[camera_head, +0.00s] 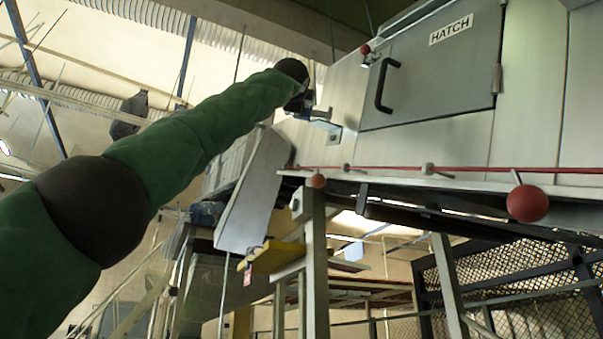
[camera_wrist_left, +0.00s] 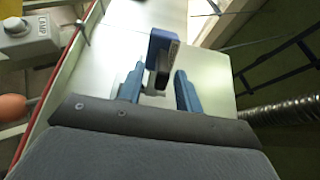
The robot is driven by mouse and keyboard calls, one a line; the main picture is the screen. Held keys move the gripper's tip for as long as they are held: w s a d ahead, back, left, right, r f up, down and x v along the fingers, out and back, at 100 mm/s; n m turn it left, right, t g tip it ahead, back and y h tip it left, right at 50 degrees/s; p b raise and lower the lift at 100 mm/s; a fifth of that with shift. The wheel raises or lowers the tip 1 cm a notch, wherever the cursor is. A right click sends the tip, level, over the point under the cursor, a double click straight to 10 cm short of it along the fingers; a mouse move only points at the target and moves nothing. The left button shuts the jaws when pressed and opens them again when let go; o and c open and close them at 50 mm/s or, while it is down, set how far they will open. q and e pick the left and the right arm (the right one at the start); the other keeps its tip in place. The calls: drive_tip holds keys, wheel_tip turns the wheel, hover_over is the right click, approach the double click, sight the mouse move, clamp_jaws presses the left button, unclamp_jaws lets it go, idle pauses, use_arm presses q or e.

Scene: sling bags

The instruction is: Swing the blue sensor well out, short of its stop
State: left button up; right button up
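The blue sensor (camera_wrist_left: 161,42) shows at the top middle of the left wrist view, against a pale metal panel. It has a dark block on its near side. My left gripper (camera_wrist_left: 159,84) is open, with its two blue fingers apart and the sensor's dark block in line with the gap between them. I cannot tell whether either finger touches it. In the head view my left gripper (camera_head: 309,106) is at the machine's left side, beside a small metal bracket (camera_head: 333,130); the arm partly hides this spot. The sensor's stop cannot be made out. My right gripper is not in view.
The machine has a grey hatch (camera_head: 435,70) with a black handle (camera_head: 384,85). A red cord (camera_head: 460,176) runs below it, with a red ball (camera_head: 527,203). A sloping metal chute (camera_head: 252,195) and yellow block (camera_head: 271,257) are below the gripper. A grey box (camera_wrist_left: 30,40) stands left in the wrist view.

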use_arm(q)
drive_tip(key=b+v, duration=0.2)
drive_tip(key=v, duration=0.4)
drive_tip(key=shift+f, duration=0.2)
idle(0.4)
